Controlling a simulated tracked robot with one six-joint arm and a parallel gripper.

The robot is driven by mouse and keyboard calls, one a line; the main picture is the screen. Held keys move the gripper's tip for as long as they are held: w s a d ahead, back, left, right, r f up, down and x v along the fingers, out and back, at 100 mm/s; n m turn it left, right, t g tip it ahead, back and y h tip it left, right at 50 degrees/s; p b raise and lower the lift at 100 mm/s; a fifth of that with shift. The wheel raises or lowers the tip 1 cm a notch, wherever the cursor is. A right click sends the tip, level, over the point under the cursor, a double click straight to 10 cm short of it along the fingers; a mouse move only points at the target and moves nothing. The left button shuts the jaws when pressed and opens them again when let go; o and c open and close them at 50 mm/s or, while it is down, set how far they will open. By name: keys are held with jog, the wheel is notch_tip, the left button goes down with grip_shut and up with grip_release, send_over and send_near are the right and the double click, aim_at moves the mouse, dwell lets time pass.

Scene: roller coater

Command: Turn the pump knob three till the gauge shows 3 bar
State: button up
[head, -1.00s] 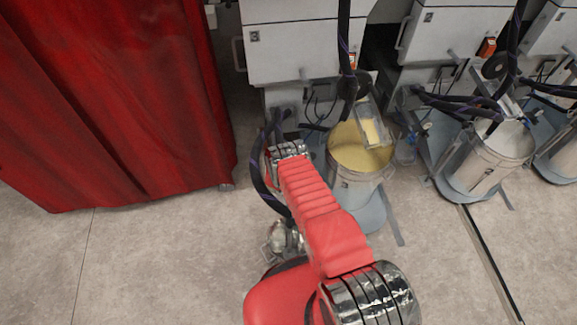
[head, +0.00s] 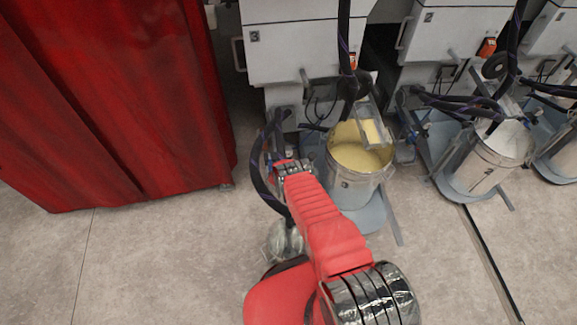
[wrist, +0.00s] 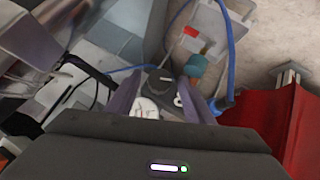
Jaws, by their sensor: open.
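In the wrist view a dark round knob (wrist: 160,80) on a dark block shows just beyond my fingers, with a pale pointer line on it. A pale mark that looks like a 3 lies beside it. My gripper (wrist: 160,96) is open, with one finger on each side of the picture around the dark block. It appears apart from the knob, but I cannot tell the exact gap. In the head view my red arm hides the gripper and the knob.
A bucket of yellow liquid (head: 350,178) stands right of my arm, under a white machine (head: 290,50). Black hoses (head: 262,165) run close to my wrist. A red curtain (head: 110,100) hangs at left. A blue tube (wrist: 231,60) passes near the knob. Open floor lies in front.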

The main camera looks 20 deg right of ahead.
jog(key=shift+c, duration=0.6)
jog(key=c, duration=0.9)
jog(key=shift+w+d+r+m+t+y, duration=0.15)
jog(key=shift+m+y, duration=0.3)
jog(key=shift+y, duration=0.45)
jog(key=shift+s+d+r+m+t+y, duration=0.15)
jog(key=shift+m+y, duration=0.3)
jog(key=shift+y, duration=0.45)
jog(key=shift+w+f, duration=0.1)
jog(key=o, duration=1)
jog(key=shift+f, duration=0.1)
jog(key=shift+s, duration=0.3)
